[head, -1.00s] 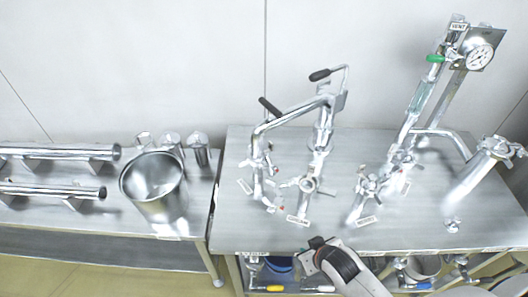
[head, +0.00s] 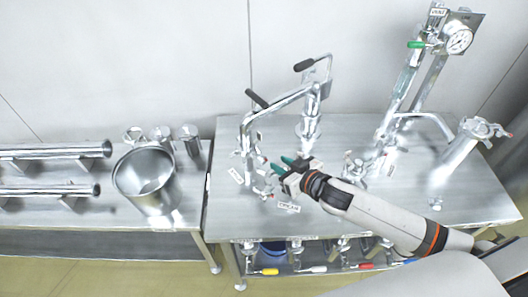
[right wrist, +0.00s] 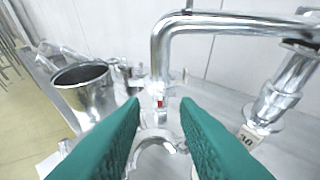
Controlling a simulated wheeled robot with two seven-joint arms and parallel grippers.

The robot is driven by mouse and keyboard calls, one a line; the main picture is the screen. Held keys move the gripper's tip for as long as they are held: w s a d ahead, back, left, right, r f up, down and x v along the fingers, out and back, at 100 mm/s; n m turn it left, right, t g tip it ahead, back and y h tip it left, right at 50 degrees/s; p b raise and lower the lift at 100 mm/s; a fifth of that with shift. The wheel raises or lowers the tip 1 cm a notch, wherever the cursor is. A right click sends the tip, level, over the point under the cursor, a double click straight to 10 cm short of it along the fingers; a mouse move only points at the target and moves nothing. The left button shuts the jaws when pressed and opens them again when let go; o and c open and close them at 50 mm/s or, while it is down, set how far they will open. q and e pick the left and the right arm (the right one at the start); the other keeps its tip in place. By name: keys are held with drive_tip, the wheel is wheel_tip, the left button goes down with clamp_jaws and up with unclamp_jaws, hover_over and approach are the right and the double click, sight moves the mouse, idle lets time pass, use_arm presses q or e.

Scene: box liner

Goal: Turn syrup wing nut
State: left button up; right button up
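The left bent steel pipe (head: 246,135) stands on the right-hand steel table, with small clamp fittings (head: 250,168) low on it. A white label (head: 235,175) beside it is too small to read. My right gripper (head: 279,164) is open, its green fingers pointing left at these fittings. In the right wrist view, a silver clamp ring (right wrist: 156,158) shows between the spread fingers, with a small fitting with a red mark (right wrist: 159,104) beyond it. The fingers appear apart from both. I cannot clearly pick out the wing nut. My left gripper is out of view.
A second upright pipe (head: 310,125) and a gauge (head: 459,39) on a tall stand rise to the right. A steel pot (head: 147,182) and horizontal tubes (head: 55,151) sit on the left-hand table. A white label (head: 289,207) lies below my gripper.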

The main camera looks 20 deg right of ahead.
sight(263, 154)
drive_tip(key=p+x, duration=0.1)
drive_tip(key=x, duration=0.8)
drive_tip(key=shift+a+f+p, duration=0.1)
drive_tip(key=shift+p, duration=0.2)
drive_tip(key=shift+w, duration=0.1)
clamp_jaws()
